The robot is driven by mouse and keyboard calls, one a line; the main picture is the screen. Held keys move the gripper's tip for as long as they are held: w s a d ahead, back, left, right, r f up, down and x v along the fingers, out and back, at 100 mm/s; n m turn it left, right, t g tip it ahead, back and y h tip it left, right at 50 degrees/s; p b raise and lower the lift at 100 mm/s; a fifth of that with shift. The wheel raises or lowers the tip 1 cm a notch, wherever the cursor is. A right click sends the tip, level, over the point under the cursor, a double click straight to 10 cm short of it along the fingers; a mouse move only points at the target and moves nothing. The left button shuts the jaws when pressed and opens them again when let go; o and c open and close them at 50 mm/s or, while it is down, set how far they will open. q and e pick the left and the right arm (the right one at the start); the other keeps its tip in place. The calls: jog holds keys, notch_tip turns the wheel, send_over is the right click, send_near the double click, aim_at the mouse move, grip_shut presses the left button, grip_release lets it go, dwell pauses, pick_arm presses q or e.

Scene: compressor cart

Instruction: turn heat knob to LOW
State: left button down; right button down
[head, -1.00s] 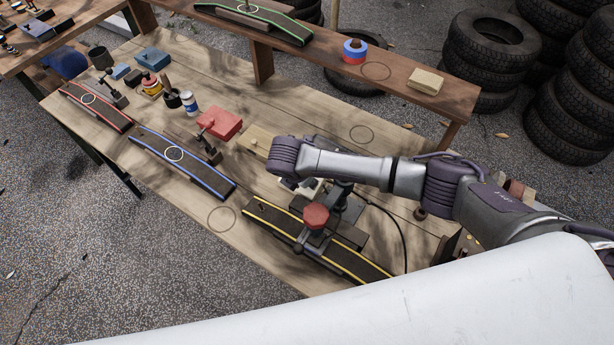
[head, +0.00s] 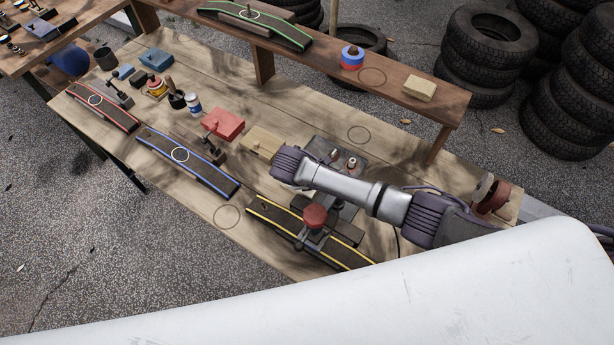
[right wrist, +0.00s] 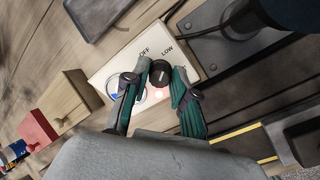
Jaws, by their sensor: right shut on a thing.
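The heat knob (right wrist: 160,73) is a round black knob on a white panel (right wrist: 112,65) marked OFF and LOW in the right wrist view. My right gripper (right wrist: 158,77) has its teal fingers closed around the knob, one on each side. LOW is printed just beyond the knob, and OFF is up and to its left. Which way the knob's mark points is too small to tell. A red spot shows on the panel below the knob. My left gripper is not in view.
A yellow-edged strip with a red-knobbed clamp (head: 315,216) lies close to my right arm. A tan block (head: 262,142), a red block (head: 223,123) and a blue-edged strip (head: 187,160) lie to the left. A raised shelf (head: 300,52) runs along the back.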

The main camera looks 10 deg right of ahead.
jog(key=shift+m, duration=0.6)
jog(key=c, duration=0.9)
grip_release()
jog(key=v, duration=1.2)
